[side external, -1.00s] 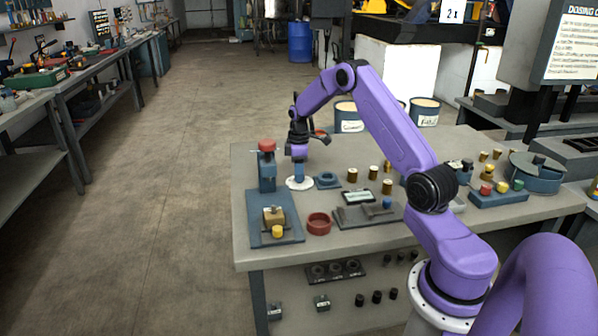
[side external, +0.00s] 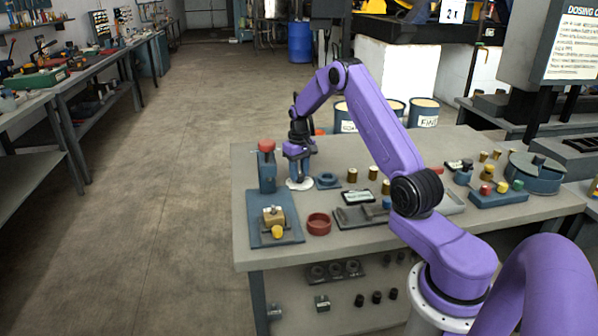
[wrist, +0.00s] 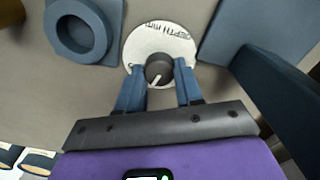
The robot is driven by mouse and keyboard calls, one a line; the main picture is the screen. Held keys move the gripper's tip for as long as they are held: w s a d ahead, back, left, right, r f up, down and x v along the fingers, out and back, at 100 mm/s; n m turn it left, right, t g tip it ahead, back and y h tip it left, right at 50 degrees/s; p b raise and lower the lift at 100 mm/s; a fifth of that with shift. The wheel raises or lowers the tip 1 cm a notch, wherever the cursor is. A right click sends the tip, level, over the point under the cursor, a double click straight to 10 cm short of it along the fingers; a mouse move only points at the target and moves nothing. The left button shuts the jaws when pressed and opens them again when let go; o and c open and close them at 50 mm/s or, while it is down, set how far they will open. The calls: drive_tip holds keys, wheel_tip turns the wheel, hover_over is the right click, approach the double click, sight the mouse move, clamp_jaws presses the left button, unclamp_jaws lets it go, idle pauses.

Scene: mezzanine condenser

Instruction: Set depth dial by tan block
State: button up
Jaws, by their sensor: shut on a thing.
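The depth dial is a white disc (wrist: 143,37) with lettering that reads like DEPTH mm and a dark grey knob (wrist: 159,71) with a pale pointer line. In the side view the white disc (side external: 299,184) lies on the bench below my gripper (side external: 299,172). In the wrist view my gripper (wrist: 159,75) has its two blue fingers on either side of the knob, shut on it. The pointer slants toward the lower left there; most scale marks are hidden. The tan block (side external: 272,216) sits on the blue plate of the press-like fixture, front left of the dial.
A blue post with a red cap (side external: 267,148) stands just left of my gripper. A blue ring on a plate (side external: 327,180) lies to the right. A red ring (side external: 318,224), a yellow knob (side external: 277,232) and brass cylinders (side external: 352,175) stand nearby.

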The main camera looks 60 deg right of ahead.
sight(299, 174)
drive_tip(key=m, duration=0.4)
drive_tip(key=shift+m, duration=0.3)
drive_tip(key=shift+d+m, duration=0.1)
drive_tip(key=shift+m, duration=1.9)
drive_tip(key=o, duration=1)
drive_tip(key=shift+o, duration=0.2)
wheel_tip(299, 174, up, 18)
drive_tip(key=shift+f, duration=0.25)
